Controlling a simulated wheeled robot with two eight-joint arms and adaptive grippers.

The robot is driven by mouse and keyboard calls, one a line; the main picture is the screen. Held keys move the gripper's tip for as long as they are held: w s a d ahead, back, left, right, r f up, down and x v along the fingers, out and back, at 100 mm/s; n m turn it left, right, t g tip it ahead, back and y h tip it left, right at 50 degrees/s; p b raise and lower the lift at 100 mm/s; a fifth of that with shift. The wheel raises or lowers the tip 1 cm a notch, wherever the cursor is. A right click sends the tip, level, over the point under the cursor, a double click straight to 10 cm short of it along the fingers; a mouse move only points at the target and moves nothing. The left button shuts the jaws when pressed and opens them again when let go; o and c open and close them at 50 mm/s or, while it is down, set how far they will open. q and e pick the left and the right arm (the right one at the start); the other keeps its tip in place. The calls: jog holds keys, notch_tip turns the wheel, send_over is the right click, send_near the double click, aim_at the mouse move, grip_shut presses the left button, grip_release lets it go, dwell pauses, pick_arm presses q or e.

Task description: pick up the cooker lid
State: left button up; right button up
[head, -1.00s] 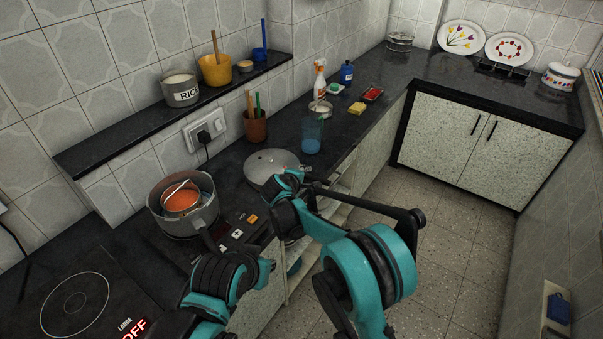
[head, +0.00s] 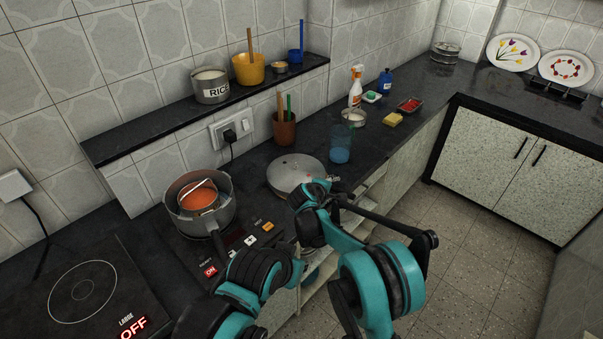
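The cooker lid (head: 293,171) is a round, flat grey metal disc with a small dark knob or valve on top. It lies on the dark counter, right of the cooker pot (head: 224,209). The pot is grey, open, and holds an orange vessel with a pale handle across it. My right gripper (head: 313,190) is at the near right edge of the lid and hides that part of it. Its fingertips are too small and covered to tell whether they grip. My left gripper (head: 289,267) is low in front of the counter, below the lid and apart from it, its fingers unclear.
The pot stands on a cooktop marked ON; a second cooktop (head: 85,293) reads OFF. A brown cup (head: 284,130) stands behind the lid, a blue tumbler (head: 340,150) to its right. A steel bowl (head: 354,117) and spray bottle (head: 355,92) are farther back.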

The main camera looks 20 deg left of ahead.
jog(key=shift+w+f, duration=0.1)
grip_shut()
jog(key=shift+d, duration=0.1)
